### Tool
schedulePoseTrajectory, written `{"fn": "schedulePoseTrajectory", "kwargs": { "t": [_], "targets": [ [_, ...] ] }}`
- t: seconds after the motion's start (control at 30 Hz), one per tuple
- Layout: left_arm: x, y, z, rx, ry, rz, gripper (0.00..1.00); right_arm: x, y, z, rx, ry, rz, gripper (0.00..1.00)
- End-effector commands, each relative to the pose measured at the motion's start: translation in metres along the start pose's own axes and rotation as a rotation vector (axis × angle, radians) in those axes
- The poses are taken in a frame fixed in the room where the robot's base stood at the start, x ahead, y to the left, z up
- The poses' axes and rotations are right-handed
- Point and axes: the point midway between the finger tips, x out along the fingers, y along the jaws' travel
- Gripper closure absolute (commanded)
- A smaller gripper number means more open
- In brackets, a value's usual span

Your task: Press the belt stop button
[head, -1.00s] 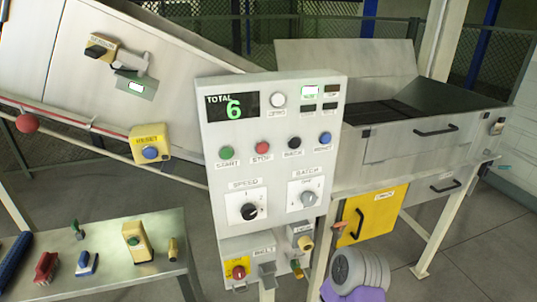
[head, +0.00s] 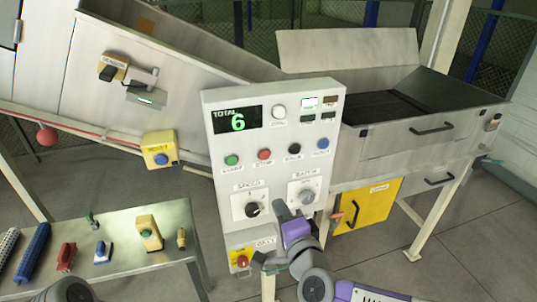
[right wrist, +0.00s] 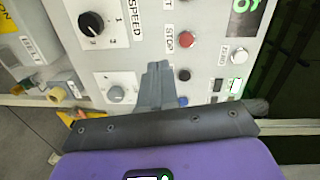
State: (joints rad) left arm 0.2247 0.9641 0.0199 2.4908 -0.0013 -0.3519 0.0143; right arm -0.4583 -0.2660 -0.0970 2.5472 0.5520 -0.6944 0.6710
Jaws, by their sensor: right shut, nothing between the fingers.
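The control panel (head: 275,180) has a red STOP button (head: 264,154) in its button row, between the green START button (head: 231,160) and the black BACK button (head: 295,149). A red knob on a yellow plate (head: 243,258) is on the belt box below the panel. My right gripper (head: 280,207) is shut and empty in front of the panel's lower right, near the batch knob (head: 306,196). In the right wrist view its fingertips (right wrist: 158,66) lie close together, left of the BACK button (right wrist: 183,74) and below the STOP button (right wrist: 187,39). My left gripper does not show.
A blue RESET button (head: 323,144) and a speed knob (head: 252,209) are also on the panel. A metal table (head: 180,215) with tools stands at the left. A yellow reset box (head: 160,149) is on the conveyor side. A yellow door (head: 372,203) is at the right.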

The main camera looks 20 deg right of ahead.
Motion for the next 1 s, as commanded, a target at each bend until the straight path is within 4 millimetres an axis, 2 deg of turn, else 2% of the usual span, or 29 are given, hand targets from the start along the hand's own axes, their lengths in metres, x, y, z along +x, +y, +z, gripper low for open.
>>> {"fn": "schedulePoseTrajectory", "kwargs": {
  "t": [0.03,0.2,0.63,1.0],
  "targets": [
    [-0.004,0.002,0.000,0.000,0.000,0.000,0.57,-0.008,-0.018,-0.005,0.042,0.009,-0.035,1.00],
    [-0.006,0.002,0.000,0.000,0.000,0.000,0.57,-0.019,-0.036,-0.013,0.114,0.025,-0.081,1.00],
    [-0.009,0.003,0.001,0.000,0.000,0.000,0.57,-0.016,-0.037,-0.014,0.117,0.028,-0.080,1.00],
    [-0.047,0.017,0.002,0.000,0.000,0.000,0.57,0.015,-0.043,-0.015,0.111,0.030,-0.076,1.00]
  ]
}}
